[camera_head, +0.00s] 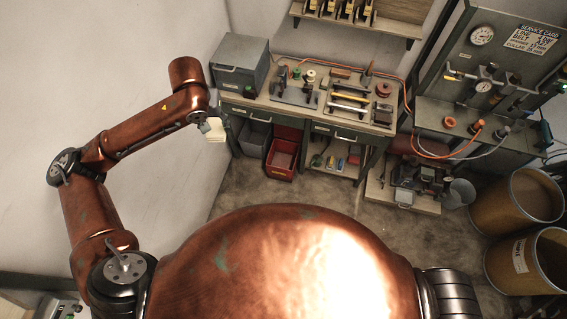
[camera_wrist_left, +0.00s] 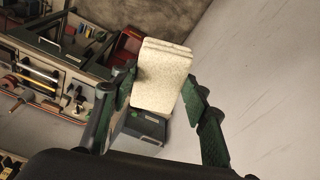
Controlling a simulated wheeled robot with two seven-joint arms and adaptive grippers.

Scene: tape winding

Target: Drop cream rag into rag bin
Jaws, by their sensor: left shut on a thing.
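The cream rag (camera_head: 216,130) is a folded pale pad at the end of my left arm in the head view. In the left wrist view the rag (camera_wrist_left: 163,75) sits between the two dark green fingers of my left gripper (camera_wrist_left: 160,92), which is shut on it. In the head view my left gripper (camera_head: 205,126) holds the rag in the air, left of the bench. A grey bin (camera_head: 255,138) and a red bin (camera_head: 282,158) stand below the bench to the right of the rag. I cannot tell which is the rag bin. My right gripper is out of view.
A workbench (camera_head: 262,103) carries a grey cabinet (camera_head: 239,62), tools and fixtures. A low shelf (camera_head: 332,164) with small items is right of the red bin. Brown drums (camera_head: 520,200) stand at far right. The wall is close on the left; floor before the bins is clear.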

